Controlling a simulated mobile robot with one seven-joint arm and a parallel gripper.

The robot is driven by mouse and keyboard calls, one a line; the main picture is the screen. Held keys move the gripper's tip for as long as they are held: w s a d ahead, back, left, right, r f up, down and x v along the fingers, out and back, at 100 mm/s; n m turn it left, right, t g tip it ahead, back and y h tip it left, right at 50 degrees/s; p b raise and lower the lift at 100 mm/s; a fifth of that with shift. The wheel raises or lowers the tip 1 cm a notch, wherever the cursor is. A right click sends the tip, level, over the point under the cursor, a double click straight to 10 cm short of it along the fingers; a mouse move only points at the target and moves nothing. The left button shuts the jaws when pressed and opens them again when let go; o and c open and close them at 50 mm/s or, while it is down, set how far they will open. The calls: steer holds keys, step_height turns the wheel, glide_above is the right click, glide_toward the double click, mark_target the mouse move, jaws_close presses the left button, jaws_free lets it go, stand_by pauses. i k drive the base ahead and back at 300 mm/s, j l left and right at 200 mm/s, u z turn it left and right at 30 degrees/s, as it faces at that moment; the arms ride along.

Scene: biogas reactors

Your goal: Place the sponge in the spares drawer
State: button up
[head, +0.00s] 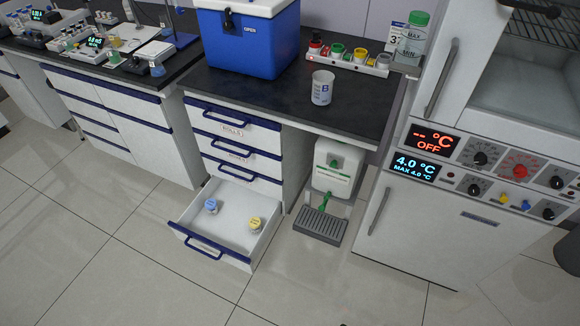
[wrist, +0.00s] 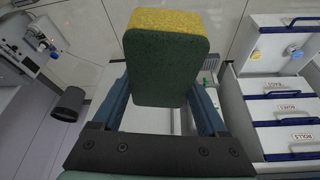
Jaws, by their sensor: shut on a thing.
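The sponge (wrist: 166,70), a block with a dark green face and a yellow layer, shows in the wrist view. My gripper (wrist: 162,100) is shut on it, with a finger along each side; the fingertips are partly hidden. The open bottom drawer (head: 233,207) of the middle cabinet is white inside with a blue-edged front. It also shows at the upper right of the wrist view (wrist: 275,68), to the right of my gripper. Its front label is not readable. My gripper and the sponge are not in the head view.
A blue-topped jar (head: 210,206) and a yellow-topped jar (head: 255,224) stand in the open drawer, with bare floor around them. Shut drawers (head: 228,133) are above. A grey-grated dispenser (head: 335,172) stands to the right. The tiled floor in front is clear.

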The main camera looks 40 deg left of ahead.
mark_target(231, 225)
steer(key=i+j, duration=0.1)
steer(key=j, duration=0.45)
steer(key=i+j, duration=0.1)
steer(key=j, duration=0.4)
steer(key=i+j+z, duration=0.1)
steer(key=j, duration=0.45)
steer(key=i+j, duration=0.15)
steer(key=j, duration=0.9)
steer(key=i+j, duration=0.15)
steer(key=j, duration=0.4)
steer(key=z, duration=0.05)
